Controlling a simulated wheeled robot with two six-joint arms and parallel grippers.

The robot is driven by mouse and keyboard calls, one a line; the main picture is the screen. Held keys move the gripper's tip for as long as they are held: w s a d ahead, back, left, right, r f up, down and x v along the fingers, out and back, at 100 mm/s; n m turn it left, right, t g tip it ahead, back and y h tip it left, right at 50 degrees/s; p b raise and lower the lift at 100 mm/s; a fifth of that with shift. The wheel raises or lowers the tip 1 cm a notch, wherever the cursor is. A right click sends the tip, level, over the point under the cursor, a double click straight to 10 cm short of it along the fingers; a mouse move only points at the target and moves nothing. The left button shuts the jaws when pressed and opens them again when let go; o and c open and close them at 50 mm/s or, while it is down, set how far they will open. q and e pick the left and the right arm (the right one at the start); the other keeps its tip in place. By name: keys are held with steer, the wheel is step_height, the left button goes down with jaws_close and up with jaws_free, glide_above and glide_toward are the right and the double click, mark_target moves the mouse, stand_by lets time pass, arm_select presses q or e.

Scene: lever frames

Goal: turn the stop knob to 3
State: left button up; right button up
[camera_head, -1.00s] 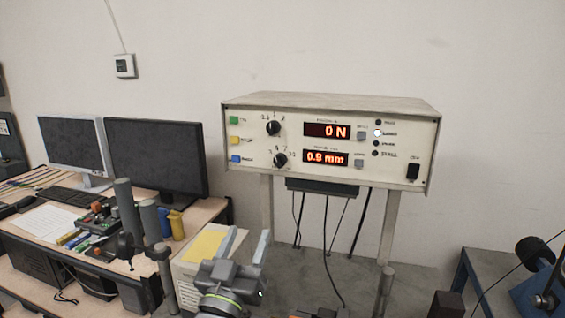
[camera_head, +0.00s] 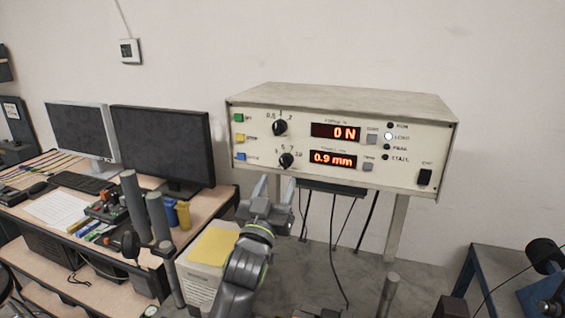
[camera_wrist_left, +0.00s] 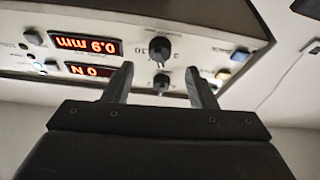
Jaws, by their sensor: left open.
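The control box (camera_head: 340,140) has two black knobs on its pale front. The lower knob (camera_head: 286,160) has a scale whose marks look like 3, 5, 7 and 10, which fits the stop knob; its exact pointer setting is too small to read. The upper knob (camera_head: 280,127) has a scale with 0.5 and 2. My left gripper (camera_head: 274,185) is open and empty, just below the lower knob and apart from it. In the left wrist view, the panel appears upside down, and the lower knob (camera_wrist_left: 159,48) shows beyond and between the open fingers (camera_wrist_left: 160,70). My right gripper is out of view.
Red displays (camera_head: 335,132) read 0 N and 0.9 mm beside the knobs. Green, yellow and blue buttons (camera_head: 239,138) line the panel's left edge. A desk with monitors (camera_head: 160,145) stands left. A yellow-topped box (camera_head: 212,245) is below my left arm.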

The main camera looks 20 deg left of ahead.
mark_target(283, 166)
arm_select(q)
steer(key=p+x, duration=0.1)
steer(key=x, duration=0.4)
steer(key=shift+w+r, duration=0.1)
steer(key=shift+w, duration=0.05)
steer(key=c, duration=1)
